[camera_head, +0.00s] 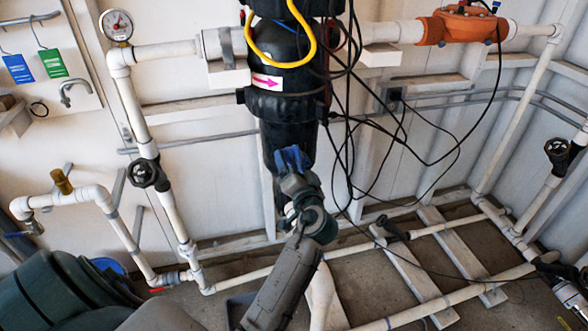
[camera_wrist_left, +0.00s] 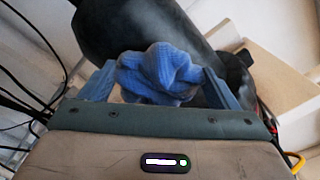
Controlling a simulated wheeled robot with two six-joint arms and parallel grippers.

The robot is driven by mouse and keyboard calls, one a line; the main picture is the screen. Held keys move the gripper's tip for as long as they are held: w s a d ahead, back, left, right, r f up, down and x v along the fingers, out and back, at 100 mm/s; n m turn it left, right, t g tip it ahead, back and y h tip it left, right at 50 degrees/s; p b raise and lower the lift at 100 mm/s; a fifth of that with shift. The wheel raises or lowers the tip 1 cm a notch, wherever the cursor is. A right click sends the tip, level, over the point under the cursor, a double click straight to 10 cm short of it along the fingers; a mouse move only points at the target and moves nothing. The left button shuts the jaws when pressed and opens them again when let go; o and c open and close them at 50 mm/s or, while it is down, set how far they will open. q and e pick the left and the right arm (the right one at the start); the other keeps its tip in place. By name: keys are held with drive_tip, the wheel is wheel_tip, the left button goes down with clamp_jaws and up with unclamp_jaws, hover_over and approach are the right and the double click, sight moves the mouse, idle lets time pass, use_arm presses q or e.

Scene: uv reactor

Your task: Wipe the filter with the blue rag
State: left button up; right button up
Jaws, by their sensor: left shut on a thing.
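The filter is a black upright cylinder (camera_head: 286,140) at the middle of the head view, with a pink arrow label on its collar. In the left wrist view its dark body (camera_wrist_left: 190,45) fills the upper middle. My left gripper (camera_head: 292,158) is at the lower part of the filter. It is shut on the blue rag (camera_wrist_left: 160,72), which is bunched between its two fingers. The rag is at the filter's surface; I cannot tell whether they touch. My right gripper is in neither view.
White pipes with a gauge (camera_head: 117,25) and a black valve (camera_head: 147,174) stand left of the filter. An orange valve (camera_head: 461,23) is at the upper right. Loose black cables hang right of the filter. A yellow cable (camera_head: 280,63) loops at its top.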

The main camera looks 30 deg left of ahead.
sight(307, 162)
use_arm(q)
drive_tip(key=shift+w+a, duration=0.4)
drive_tip(key=shift+a, duration=0.15)
drive_tip(key=shift+w+d, duration=0.1)
drive_tip(key=shift+w+d+f+b, duration=0.1)
drive_tip(key=shift+w+d+b, duration=0.85)
drive_tip(key=shift+w+d, duration=0.25)
drive_tip(key=shift+w, duration=0.25)
drive_tip(key=shift+s+a+r, duration=0.2)
drive_tip(key=shift+s+a, duration=0.35)
drive_tip(key=shift+s, duration=0.05)
drive_tip(key=shift+s+a+p, duration=0.45)
drive_tip(key=shift+s+a, duration=0.35)
drive_tip(key=shift+s, duration=0.1)
